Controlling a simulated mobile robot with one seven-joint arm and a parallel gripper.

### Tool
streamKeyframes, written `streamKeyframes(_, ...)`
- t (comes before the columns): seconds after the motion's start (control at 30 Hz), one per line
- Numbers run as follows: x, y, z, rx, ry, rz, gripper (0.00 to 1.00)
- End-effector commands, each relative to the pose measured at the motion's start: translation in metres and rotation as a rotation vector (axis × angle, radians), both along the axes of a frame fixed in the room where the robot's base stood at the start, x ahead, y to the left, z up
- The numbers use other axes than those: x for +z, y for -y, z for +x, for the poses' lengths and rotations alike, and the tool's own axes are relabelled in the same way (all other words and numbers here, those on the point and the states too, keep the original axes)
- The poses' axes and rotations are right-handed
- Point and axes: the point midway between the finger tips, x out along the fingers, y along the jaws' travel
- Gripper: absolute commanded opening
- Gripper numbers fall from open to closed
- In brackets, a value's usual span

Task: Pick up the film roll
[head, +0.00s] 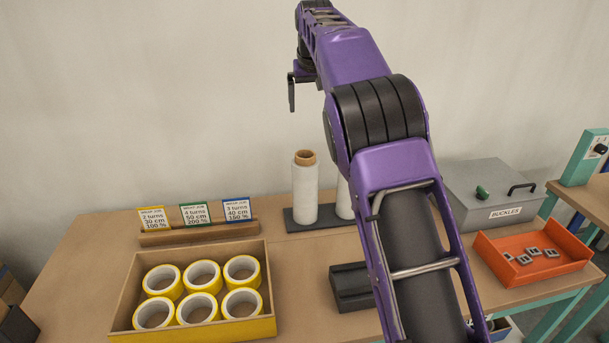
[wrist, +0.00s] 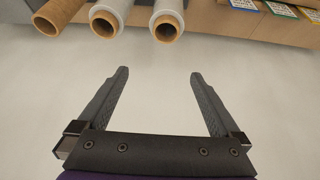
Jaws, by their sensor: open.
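Two white film rolls with brown cardboard cores stand upright on a dark base plate (head: 294,222). The nearer-to-left film roll (head: 305,195) is in plain view; the other film roll (head: 343,197) is mostly hidden behind my arm. In the wrist view, one film roll (wrist: 168,8) is at the top centre and another (wrist: 112,8) is left of it. My gripper (wrist: 158,75) is open and empty, its fingertips apart from the rolls. In the head view, my gripper (head: 292,92) is high above the rolls, in front of the wall.
A bare brown tube (wrist: 57,12) is beside the rolls. A yellow box (head: 265,326) of tape rolls and a card holder (head: 195,234) stand left. A grey buckles box (head: 490,180) and orange tray (head: 487,256) are right.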

Motion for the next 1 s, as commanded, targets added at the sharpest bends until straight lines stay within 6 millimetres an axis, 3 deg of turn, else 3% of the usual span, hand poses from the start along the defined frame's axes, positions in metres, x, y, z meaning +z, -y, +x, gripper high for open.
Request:
streamKeyframes(0.23,-0.035,0.001,0.0,0.03,-0.09,0.031,1.0)
streamKeyframes(0.6,-0.107,-0.005,0.03,0.028,-0.087,0.029,1.0)
streamKeyframes(1.0,-0.143,-0.008,0.043,0.028,-0.085,0.03,1.0)
